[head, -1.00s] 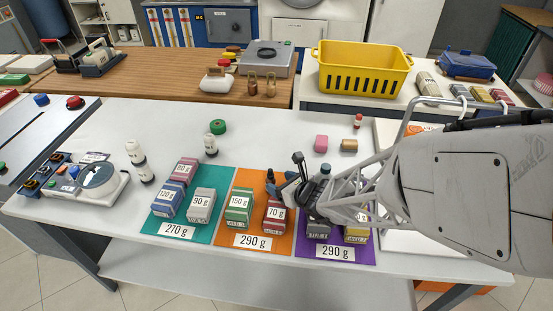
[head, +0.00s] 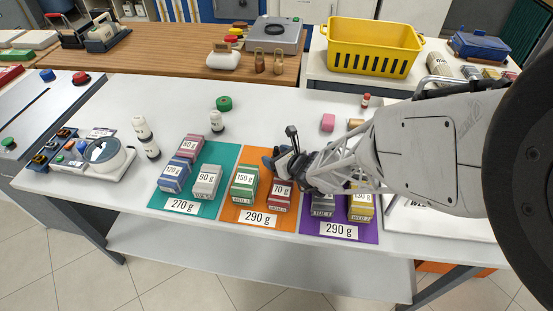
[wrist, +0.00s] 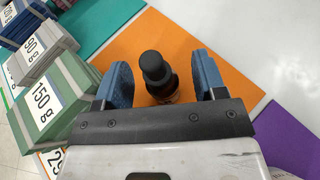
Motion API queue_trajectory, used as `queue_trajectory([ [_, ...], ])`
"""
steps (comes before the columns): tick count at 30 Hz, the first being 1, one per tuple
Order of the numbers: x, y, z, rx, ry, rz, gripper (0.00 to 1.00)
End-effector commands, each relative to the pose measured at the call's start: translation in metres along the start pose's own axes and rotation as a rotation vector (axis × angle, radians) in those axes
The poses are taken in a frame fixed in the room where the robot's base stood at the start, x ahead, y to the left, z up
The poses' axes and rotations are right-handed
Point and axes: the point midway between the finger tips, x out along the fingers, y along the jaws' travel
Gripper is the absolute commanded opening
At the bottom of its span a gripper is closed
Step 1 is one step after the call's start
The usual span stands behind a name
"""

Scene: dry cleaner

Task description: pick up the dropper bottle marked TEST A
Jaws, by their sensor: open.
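A small dark dropper bottle with a black bulb top (wrist: 154,68) stands on the orange mat (wrist: 195,30) in the wrist view. Any lettering on it is too small to read. My gripper (wrist: 153,75) is open, with one blue finger on each side of the bottle. A gap shows on both sides. In the head view my gripper (head: 274,158) is over the back of the orange mat, behind the 70 g block, and hides the bottle there.
The 150 g block (head: 244,180) and 70 g block (head: 281,194) stand close in front. Teal and purple mats with more weight blocks flank the orange one.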

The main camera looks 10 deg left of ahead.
Motion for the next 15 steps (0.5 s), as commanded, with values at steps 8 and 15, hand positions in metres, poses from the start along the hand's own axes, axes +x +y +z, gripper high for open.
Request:
queue_trajectory([
  [8,-0.0002,-0.0001,0.0,0.0,0.0,0.0,0.64],
  [15,-0.0002,-0.0001,0.0,0.0,0.0,0.0,0.38],
])
